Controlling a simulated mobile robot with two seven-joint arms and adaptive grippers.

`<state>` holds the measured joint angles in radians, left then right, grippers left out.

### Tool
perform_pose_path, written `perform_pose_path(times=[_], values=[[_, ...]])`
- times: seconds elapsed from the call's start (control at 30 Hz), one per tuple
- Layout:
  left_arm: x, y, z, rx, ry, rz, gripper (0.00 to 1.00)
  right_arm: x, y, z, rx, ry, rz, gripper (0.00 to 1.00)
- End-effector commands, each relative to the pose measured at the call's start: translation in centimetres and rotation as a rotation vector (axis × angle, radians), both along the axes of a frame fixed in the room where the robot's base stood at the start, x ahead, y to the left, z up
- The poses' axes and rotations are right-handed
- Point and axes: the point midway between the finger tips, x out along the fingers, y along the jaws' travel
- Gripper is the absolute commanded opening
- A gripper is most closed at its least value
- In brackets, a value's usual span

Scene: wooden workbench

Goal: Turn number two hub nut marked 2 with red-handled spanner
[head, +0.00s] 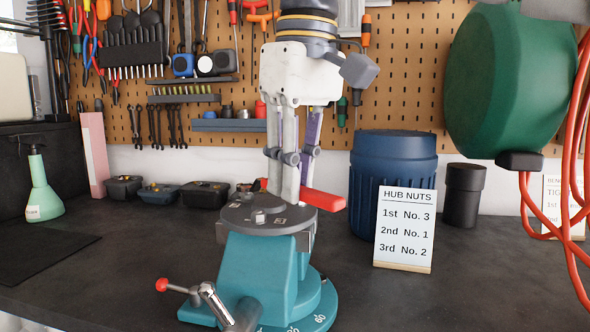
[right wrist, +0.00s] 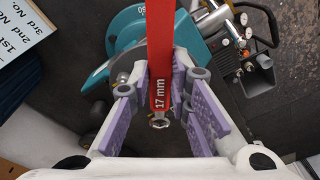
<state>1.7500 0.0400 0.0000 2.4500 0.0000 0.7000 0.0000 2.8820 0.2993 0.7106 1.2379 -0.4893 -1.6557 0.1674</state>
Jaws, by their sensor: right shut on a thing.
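My right gripper (head: 290,188) comes down from above over the teal vise and is shut on the red-handled spanner (head: 323,199). In the right wrist view the spanner (right wrist: 160,55) lies between the purple finger pads, its handle marked 17 mm and a steel end showing near the palm. The dark round hub (head: 285,236) sits on top of the teal vise (head: 245,268). A hub nut (head: 259,216) shows on its face with small tags around; I cannot read their numbers. The gripper hides part of the hub, and I cannot tell whether the spanner touches a nut. My left gripper is not in view.
A card (head: 404,228) lists hub nuts: 1st No. 3, 2nd No. 1, 3rd No. 2. A blue drum (head: 385,165) stands behind it, with a black cup (head: 463,195) beside. A green hose reel (head: 510,85) hangs at right. Small bins (head: 205,194) stand at left.

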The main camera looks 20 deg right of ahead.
Motion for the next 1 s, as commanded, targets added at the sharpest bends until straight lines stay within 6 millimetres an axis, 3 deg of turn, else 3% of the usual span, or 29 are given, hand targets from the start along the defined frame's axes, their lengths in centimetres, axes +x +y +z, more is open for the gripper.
perform_pose_path(times=[1.0], values=[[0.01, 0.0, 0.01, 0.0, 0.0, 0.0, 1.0, -0.01, -0.03, -0.95, 0.0, -0.001, 0.0, 0.0]])
